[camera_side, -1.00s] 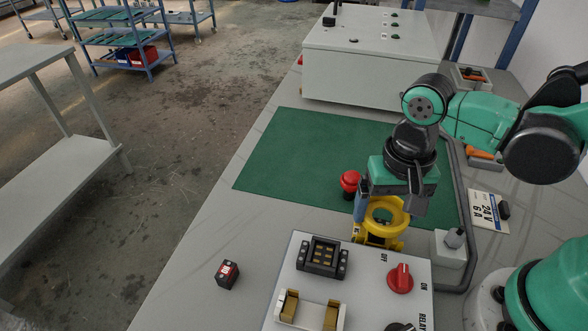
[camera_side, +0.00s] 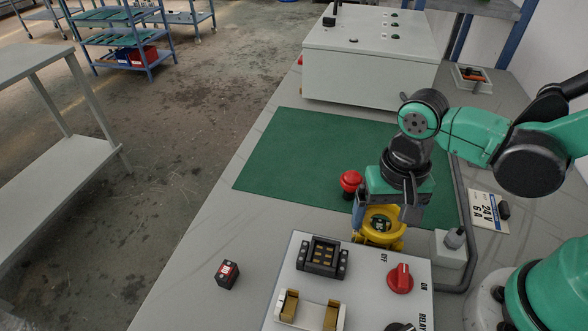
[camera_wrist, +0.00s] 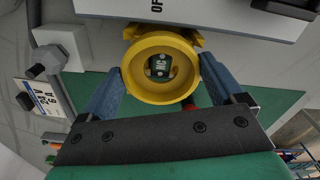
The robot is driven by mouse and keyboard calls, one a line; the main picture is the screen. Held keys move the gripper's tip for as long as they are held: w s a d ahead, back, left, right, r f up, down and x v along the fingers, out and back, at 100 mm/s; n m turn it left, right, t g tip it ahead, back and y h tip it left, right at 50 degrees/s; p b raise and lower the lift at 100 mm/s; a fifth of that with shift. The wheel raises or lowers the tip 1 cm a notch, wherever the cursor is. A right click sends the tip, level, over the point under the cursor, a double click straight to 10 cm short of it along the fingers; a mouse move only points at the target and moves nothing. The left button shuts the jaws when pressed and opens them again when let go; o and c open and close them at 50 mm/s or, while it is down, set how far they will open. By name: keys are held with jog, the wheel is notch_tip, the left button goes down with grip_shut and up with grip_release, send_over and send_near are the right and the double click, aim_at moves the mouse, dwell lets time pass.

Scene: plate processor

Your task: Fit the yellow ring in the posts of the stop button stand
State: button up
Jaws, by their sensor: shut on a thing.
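My gripper (camera_side: 384,214) is shut on the yellow ring (camera_side: 370,214), one finger on each side of it. In the wrist view the ring (camera_wrist: 137,82) lies between the blue fingertips of my gripper (camera_wrist: 160,76). The yellow stop button stand (camera_side: 376,242) is right below the ring. In the wrist view parts of the stand (camera_wrist: 131,31) show past the ring's far edge, and a dark piece with a light marking shows through the ring's hole. The ring hides most of the posts. I cannot tell whether it touches them.
A red mushroom button (camera_side: 350,180) stands just left of my gripper by the green mat (camera_side: 290,150). The white panel (camera_side: 365,285) with a red knob (camera_side: 400,278) and sockets lies in front of the stand. A grey block (camera_side: 450,250) stands close on the right.

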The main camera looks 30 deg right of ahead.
jog(key=o, duration=0.9)
jog(key=shift+o, duration=0.2)
jog(key=shift+r, duration=2.7)
jog(key=w+d+r+n+t, duration=0.3)
jog(key=w+d+n+t, duration=0.2)
jog(key=d+t, duration=0.2)
jog(key=shift+d+r+n, duration=0.2)
jog(key=shift+d+n, duration=0.05)
jog(key=shift+n, duration=0.05)
